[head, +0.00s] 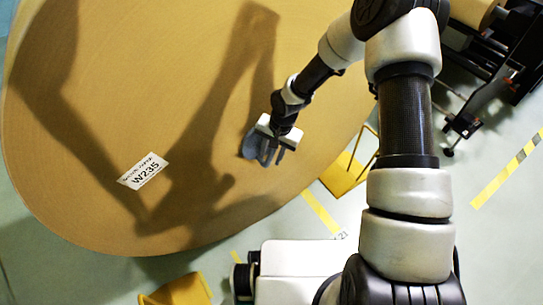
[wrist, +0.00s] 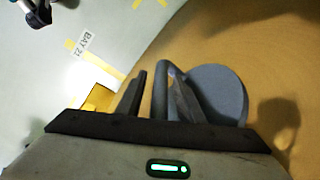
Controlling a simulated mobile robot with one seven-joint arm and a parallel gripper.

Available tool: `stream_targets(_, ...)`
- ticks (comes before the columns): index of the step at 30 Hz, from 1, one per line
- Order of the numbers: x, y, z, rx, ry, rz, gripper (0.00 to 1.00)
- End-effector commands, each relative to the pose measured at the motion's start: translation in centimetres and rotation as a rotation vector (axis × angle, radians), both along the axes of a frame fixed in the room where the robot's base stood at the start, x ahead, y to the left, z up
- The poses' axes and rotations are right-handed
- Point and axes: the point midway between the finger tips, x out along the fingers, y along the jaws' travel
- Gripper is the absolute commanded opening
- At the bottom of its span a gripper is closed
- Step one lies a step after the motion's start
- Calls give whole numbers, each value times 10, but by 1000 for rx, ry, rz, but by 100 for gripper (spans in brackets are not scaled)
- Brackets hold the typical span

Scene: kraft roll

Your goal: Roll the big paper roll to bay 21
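The big paper roll (head: 100,90) fills the left and middle of the head view, its flat brown end facing me with a white W235 label (head: 143,170). A blue-grey round piece with a raised bar (head: 250,143) sits on that end; it also shows in the wrist view (wrist: 217,92). My gripper (head: 272,153) is at this piece. In the wrist view the fingers (wrist: 158,95) stand apart with the bar between them, and a gap shows beside the left finger. A BAY 21 floor label (wrist: 84,42) shows in the wrist view.
A yellow chock-like piece (head: 345,175) stands at the roll's lower right edge, and another yellow piece (head: 180,291) is at the bottom. Yellow tape (head: 321,212) marks the pale floor. A dark machine with a smaller roll (head: 472,10) is at upper right.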

Motion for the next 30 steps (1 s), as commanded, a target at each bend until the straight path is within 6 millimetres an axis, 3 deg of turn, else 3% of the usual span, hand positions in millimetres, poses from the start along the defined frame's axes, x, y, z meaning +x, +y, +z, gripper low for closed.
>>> stream_targets(9,0,0,-2,0,-1,0,34)
stream_targets(15,0,0,-2,-1,1,-1,0)
stream_targets(30,1,-2,-3,-2,1,-6,0)
